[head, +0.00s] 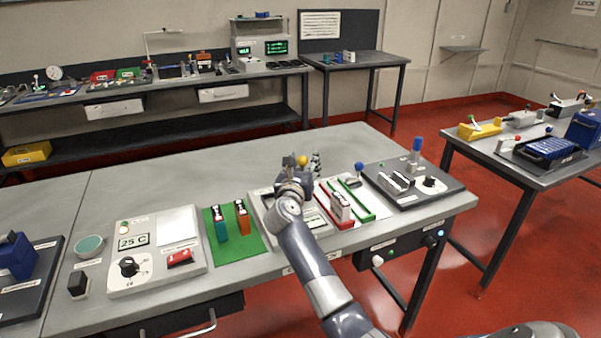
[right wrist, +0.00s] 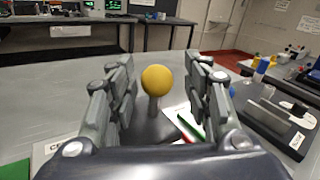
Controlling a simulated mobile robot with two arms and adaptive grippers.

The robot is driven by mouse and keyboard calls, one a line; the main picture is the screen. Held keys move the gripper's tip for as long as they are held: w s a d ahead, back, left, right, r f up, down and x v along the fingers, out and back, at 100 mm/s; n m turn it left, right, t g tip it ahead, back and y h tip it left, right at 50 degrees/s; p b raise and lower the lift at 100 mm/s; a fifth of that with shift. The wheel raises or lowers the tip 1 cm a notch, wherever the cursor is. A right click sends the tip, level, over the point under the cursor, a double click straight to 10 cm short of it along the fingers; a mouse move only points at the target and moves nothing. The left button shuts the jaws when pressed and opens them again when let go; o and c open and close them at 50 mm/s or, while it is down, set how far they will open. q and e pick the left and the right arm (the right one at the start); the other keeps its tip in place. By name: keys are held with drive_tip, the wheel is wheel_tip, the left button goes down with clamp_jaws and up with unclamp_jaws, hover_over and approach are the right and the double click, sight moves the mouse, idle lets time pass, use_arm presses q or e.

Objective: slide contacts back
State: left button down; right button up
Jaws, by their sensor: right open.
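A yellow ball knob (head: 302,160) on a short stem stands at the back of a pale panel (head: 262,217) on the bench. It also shows in the right wrist view (right wrist: 157,80), between and beyond my open fingers. My right gripper (head: 294,163) is open above the panel and hides much of it. The fingers do not visibly touch the knob. My left gripper is not in view. I cannot tell which parts are the contacts.
Left are a green mat (head: 243,240) with two cells and a control box (head: 157,276). The bench behind is clear.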

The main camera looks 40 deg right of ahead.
drive_tip(key=v, duration=1.1)
drive_tip(key=shift+s, duration=0.15)
drive_tip(key=shift+r, duration=0.1)
